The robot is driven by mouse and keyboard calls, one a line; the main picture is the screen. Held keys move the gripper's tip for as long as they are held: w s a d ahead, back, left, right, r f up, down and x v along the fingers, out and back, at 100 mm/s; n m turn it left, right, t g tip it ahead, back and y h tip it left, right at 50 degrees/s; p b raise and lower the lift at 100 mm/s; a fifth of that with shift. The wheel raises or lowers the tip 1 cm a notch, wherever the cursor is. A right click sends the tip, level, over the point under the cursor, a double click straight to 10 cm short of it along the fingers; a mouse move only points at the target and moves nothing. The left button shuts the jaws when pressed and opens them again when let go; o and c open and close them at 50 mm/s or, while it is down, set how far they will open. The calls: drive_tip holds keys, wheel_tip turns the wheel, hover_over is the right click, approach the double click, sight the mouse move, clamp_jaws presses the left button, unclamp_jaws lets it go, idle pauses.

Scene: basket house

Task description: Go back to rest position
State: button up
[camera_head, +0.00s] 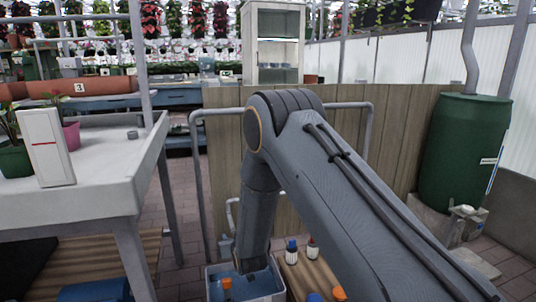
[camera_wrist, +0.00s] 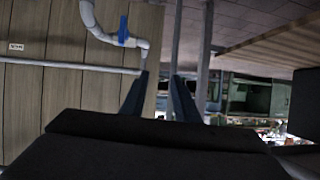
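My gripper (camera_wrist: 161,88) shows in the wrist view as two dark fingers with a narrow gap between them. It is open, and I see nothing held in the gap. In the head view my arm reaches forward, then bends down towards a light-rimmed bin (camera_head: 276,296) with a blue inside. The gripper itself cannot be made out there. An orange-capped bottle (camera_head: 227,290) stands at the bin, left of my arm's lower end.
A white table (camera_head: 95,190) with a white box (camera_head: 47,148) stands left. A wooden panel (camera_head: 395,135) with a grey rail (camera_head: 195,165) is ahead, a green barrel (camera_head: 462,150) right.

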drive_tip(key=s+r+n+g+h, duration=0.1)
drive_tip(key=s+r+g, duration=0.2)
drive_tip(key=s+r, duration=0.55)
drive_tip(key=s+r+g, duration=0.3)
drive_tip(key=s+r, duration=0.2)
drive_tip(key=s, duration=0.7)
drive_tip(key=s+d+r+n+g+h, duration=0.15)
drive_tip(key=s+d, duration=0.25)
drive_tip(key=s, duration=0.5)
drive_tip(key=s+d+r+g, duration=0.2)
drive_tip(key=s+d+r, duration=0.15)
drive_tip(key=s, duration=0.45)
drive_tip(key=s+d+r+g+h, duration=0.15)
drive_tip(key=s+d, duration=0.25)
drive_tip(key=s, duration=0.5)
drive_tip(key=d+r+m+p, duration=0.3)
drive_tip(key=d+r+p, duration=0.7)
drive_tip(key=r+p, duration=0.3)
drive_tip(key=d+r+m+p, duration=0.3)
drive_tip(key=d+r+p, duration=0.8)
drive_tip(key=r+p, duration=0.3)
drive_tip(key=p, duration=0.3)
drive_tip(key=shift+s+g+h+p, duration=0.25)
drive_tip(key=shift+g+h+p, duration=0.15)
drive_tip(key=shift+m, duration=0.25)
